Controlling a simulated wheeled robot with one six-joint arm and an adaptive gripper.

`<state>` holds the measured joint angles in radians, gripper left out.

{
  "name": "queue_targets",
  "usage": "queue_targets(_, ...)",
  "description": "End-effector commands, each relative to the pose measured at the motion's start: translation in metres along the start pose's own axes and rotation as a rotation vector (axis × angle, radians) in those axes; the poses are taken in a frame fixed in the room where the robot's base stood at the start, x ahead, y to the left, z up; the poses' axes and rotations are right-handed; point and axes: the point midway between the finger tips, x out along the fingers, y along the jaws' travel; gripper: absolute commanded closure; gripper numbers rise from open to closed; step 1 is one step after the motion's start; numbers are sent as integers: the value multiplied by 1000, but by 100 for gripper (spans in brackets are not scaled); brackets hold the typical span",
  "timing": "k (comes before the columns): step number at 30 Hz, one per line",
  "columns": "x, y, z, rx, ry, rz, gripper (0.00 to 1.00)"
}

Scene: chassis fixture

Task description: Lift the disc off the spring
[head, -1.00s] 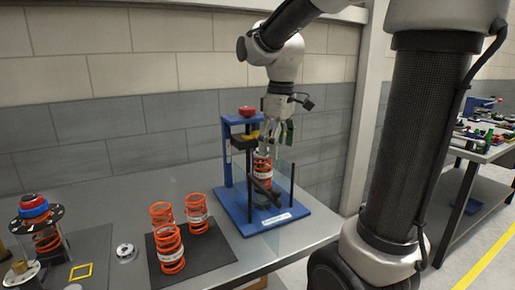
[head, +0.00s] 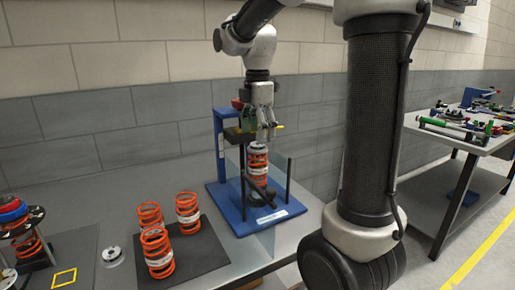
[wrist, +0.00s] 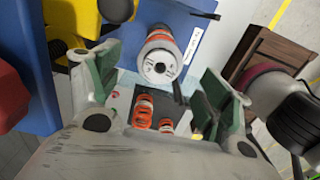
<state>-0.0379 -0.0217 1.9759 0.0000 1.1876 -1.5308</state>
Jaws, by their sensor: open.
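An orange spring (head: 257,166) stands upright in a blue press fixture (head: 221,195) on the grey table. A pale round disc (head: 258,147) sits on its top; in the wrist view its face with a dark centre hole (wrist: 160,66) looks up at the camera. My gripper (head: 262,137) is open and empty, pointing down just above the disc. In the wrist view the green-padded fingers (wrist: 160,82) stand apart on either side, with the disc beyond them, seen through the gap. No contact with the disc is visible.
Several loose orange springs (head: 187,212) stand on a dark mat (head: 205,247) to the left. A small metal disc (head: 113,256) lies beside the mat. The fixture's blue column (head: 219,145) and dark upright rods (head: 288,182) stand close around the spring. A second bench (head: 480,142) is at right.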

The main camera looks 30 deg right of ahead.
Motion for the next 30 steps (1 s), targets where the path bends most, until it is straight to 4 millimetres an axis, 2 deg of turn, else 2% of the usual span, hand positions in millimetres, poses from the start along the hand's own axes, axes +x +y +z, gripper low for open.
queue_targets(3,19,0,0,0,0,-3,21)
queue_targets(6,28,0,0,1,0,-2,21)
queue_targets(13,30,0,0,1,0,0,21)
queue_targets(14,30,0,0,1,0,0,25)
queue_targets(22,29,0,0,2,0,0,73)
queue_targets(30,27,0,0,1,0,1,73)
